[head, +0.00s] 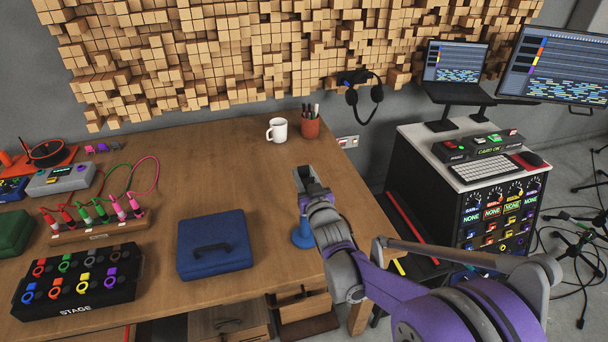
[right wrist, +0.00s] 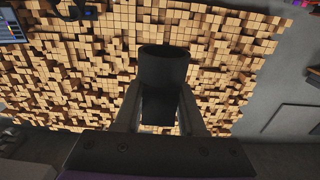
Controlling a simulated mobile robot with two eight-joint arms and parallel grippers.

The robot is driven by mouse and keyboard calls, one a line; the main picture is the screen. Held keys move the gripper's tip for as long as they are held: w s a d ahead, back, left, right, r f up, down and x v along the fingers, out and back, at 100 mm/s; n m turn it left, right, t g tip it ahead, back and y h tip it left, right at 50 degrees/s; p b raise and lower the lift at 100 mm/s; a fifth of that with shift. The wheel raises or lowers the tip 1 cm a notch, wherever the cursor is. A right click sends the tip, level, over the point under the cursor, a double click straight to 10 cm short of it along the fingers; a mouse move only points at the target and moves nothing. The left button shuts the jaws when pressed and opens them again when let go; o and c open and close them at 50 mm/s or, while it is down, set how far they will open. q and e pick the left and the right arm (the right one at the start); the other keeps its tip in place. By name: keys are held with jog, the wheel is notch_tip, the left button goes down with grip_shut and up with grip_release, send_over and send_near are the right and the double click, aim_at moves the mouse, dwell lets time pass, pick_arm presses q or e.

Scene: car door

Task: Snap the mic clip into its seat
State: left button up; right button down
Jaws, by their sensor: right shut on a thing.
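My right gripper (head: 308,180) is above the right part of the wooden table, its arm coming in from the lower right. In the right wrist view the fingers (right wrist: 160,112) are shut on a dark piece with a round, open cup-like end, which I take to be the mic clip (right wrist: 162,70). In the head view the clip is hard to make out at the gripper's tip. A blue round-based piece (head: 302,238) stands on the table just below the gripper, partly hidden by my arm; I cannot tell whether it is the seat. My left gripper is not in view.
A blue case (head: 214,243) lies left of the gripper. A white mug (head: 277,130) and a pen cup (head: 311,124) stand behind it. A black STAGE box (head: 78,282) and a cable rack (head: 100,225) are at left. The table's middle is clear. A rack cabinet (head: 490,210) stands right.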

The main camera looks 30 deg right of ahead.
jog(key=shift+f, duration=0.1)
jog(key=shift+f+b, duration=2.3)
jog(key=shift+f, duration=0.5)
jog(key=shift+f+b, duration=1.35)
jog(key=shift+f, duration=0.4)
jog(key=shift+c, duration=2.1)
grip_release()
jog(key=v, duration=1)
jog(key=shift+s+p, duration=0.3)
jog(key=shift+s, duration=0.1)
jog(key=shift+a+r, duration=0.1)
